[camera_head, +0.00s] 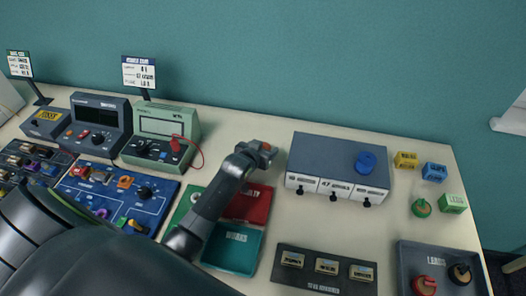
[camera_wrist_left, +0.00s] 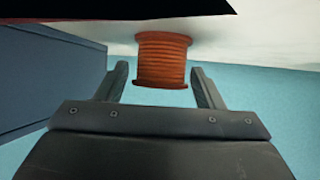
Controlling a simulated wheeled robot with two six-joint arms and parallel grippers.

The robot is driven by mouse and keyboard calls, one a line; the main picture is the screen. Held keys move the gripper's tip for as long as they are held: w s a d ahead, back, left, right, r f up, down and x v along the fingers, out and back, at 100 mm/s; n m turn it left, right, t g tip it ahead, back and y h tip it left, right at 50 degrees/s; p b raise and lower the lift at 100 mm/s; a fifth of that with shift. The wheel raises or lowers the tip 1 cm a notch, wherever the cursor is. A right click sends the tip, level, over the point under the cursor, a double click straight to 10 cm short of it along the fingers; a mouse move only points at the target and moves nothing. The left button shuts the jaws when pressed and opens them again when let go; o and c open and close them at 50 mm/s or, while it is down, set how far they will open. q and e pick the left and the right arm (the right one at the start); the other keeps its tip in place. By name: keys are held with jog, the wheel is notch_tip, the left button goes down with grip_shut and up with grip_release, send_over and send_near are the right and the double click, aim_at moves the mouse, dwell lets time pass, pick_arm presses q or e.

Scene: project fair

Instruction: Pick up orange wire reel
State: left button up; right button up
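The orange wire reel (camera_wrist_left: 163,58) shows in the left wrist view, at and just past the tips of my left gripper (camera_wrist_left: 162,82). The fingers are apart, one on each side of the reel, with a visible gap on both sides. In the head view my left gripper (camera_head: 258,152) is at the back of the table, left of the blue-grey drawer box. A small orange-red patch shows at its tip; the rest of the reel is hidden there. My right gripper is not in view.
The drawer box (camera_head: 318,150) stands close right of the gripper, with a blue reel (camera_head: 366,161) on top. A green meter (camera_head: 163,130) with a red lead stands to the left. Red (camera_head: 250,207) and teal (camera_head: 238,250) trays lie below my arm.

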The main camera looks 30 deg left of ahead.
pick_arm(q)
jog(key=c, duration=0.8)
